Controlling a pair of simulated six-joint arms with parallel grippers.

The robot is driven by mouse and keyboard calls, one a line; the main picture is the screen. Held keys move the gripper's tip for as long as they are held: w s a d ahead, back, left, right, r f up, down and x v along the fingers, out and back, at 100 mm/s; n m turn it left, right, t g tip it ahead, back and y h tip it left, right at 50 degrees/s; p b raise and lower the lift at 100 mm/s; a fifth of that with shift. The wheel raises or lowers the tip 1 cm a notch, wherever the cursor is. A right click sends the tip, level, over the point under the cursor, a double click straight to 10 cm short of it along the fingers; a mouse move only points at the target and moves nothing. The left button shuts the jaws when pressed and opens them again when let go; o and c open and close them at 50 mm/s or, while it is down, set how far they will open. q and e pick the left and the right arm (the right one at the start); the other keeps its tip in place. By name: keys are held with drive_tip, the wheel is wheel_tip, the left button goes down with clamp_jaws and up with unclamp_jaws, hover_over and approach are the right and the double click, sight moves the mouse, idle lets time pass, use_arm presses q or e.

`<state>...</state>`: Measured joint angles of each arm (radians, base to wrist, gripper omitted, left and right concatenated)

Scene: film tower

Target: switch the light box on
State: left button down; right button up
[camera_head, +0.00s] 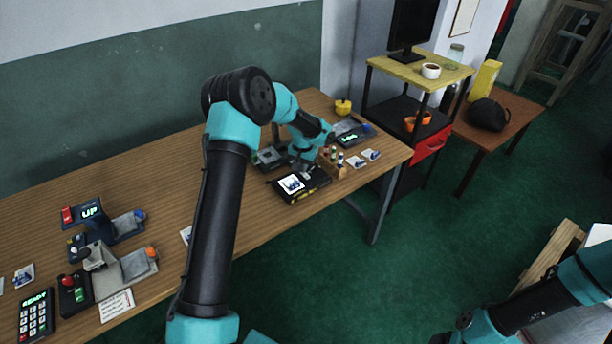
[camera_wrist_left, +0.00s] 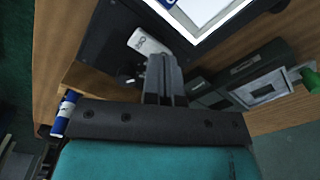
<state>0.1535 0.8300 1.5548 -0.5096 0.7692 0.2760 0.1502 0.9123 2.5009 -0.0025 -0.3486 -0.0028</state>
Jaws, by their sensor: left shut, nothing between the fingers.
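The light box (camera_head: 313,190) is a flat black box near the front edge of the wooden table, with a white card-like patch (camera_head: 291,184) bearing a dark picture on it. In the left wrist view the black frame of the light box (camera_wrist_left: 110,28) borders a bright white panel (camera_wrist_left: 208,10). A white switch (camera_wrist_left: 147,42) with small dark marks sits on that frame. My left gripper (camera_head: 304,168) is over the back of the box. In the wrist view its shut, empty fingers (camera_wrist_left: 161,68) are just beside the switch; I cannot tell whether they touch it.
A wooden rack of small bottles (camera_head: 333,163) stands close right of the box. A grey device (camera_head: 270,157) is behind it, and a device with a green display (camera_head: 350,133) is further right. Several other devices stand at the table's left end. My right arm shows at lower right.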

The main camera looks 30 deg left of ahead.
use_arm(q)
drive_tip(key=shift+r, duration=2.95)
